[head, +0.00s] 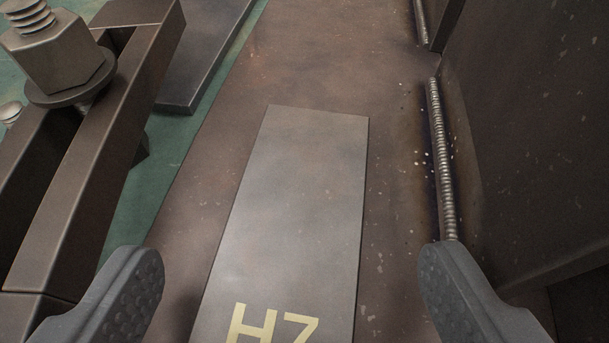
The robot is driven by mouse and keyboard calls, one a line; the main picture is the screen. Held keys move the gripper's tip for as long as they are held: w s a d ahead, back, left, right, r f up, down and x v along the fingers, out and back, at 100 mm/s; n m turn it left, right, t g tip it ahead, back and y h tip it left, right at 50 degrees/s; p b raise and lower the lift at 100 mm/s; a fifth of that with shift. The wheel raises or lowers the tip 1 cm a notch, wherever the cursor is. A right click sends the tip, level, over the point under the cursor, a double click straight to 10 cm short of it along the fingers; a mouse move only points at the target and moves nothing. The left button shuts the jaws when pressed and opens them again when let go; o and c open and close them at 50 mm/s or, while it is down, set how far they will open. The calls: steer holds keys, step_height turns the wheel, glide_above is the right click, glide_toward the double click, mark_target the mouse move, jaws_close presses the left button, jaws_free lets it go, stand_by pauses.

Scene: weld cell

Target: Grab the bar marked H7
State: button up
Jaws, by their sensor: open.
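The bar marked H7 (290,215) is a flat grey metal bar with pale yellow lettering near the bottom of the head view. It lies lengthwise on a brown steel plate, and its near end is cut off by the picture's lower edge. My gripper (280,285) is open, with one dark grey padded finger on each side of the bar. Both fingers are apart from the bar in the picture, with a gap on each side. I cannot tell how high the fingers are above the plate.
A clamp with a large bolt (55,55) stands at the left, close to the left finger. Another dark bar (205,60) lies behind it. A steel wall (530,130) rises at the right, with a weld bead (441,160) along the plate (330,60). The plate beyond the bar is clear.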

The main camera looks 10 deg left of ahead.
mark_target(285, 268)
steer(key=x, duration=0.2)
steer(key=shift+w+f, duration=0.15)
steer(key=shift+w, duration=0.1)
steer(key=c, duration=1.6)
